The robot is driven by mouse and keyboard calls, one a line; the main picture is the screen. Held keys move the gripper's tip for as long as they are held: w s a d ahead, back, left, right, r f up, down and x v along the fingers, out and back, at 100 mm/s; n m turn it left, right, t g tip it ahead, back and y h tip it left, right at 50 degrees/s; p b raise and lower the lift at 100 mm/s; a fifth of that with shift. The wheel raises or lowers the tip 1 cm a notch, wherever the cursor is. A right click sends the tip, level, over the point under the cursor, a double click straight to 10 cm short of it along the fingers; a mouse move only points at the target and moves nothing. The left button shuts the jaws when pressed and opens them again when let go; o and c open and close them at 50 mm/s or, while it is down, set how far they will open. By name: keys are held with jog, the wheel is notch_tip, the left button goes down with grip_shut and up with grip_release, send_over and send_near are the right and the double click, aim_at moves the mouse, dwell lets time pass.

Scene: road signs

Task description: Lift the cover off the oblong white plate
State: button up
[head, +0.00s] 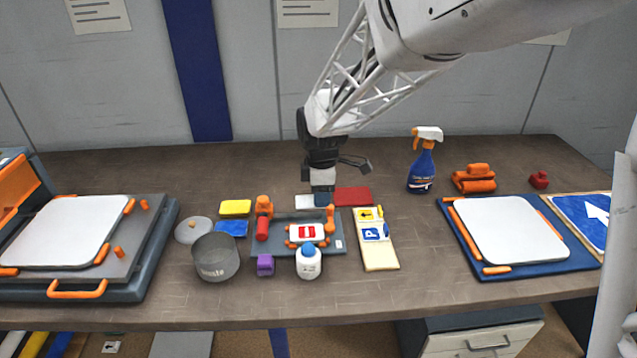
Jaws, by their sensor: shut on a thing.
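My gripper (322,190) points down behind the grey tray (327,245) at the middle of the table. It is shut on a small dark blue thing (322,199), partly hidden by the fingers; I cannot tell whether this is a cover. Beside it, a flat white piece (304,201) lies to the left and a flat red piece (352,196) to the right. A small white plate with a red mark (307,232) sits in orange holders on the grey tray. Large white plates rest at the left (65,232) and right (512,230). Which plate is the oblong one is unclear.
A white bottle (308,263), purple block (265,265) and grey pot (215,257) stand in front. A cream board with small signs (378,252) lies right of the tray. A blue spray bottle (421,170) stands behind. The table's back left is clear.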

jog(key=shift+r, duration=0.25)
jog(key=shift+r, duration=1.05)
jog(key=shift+r, duration=0.3)
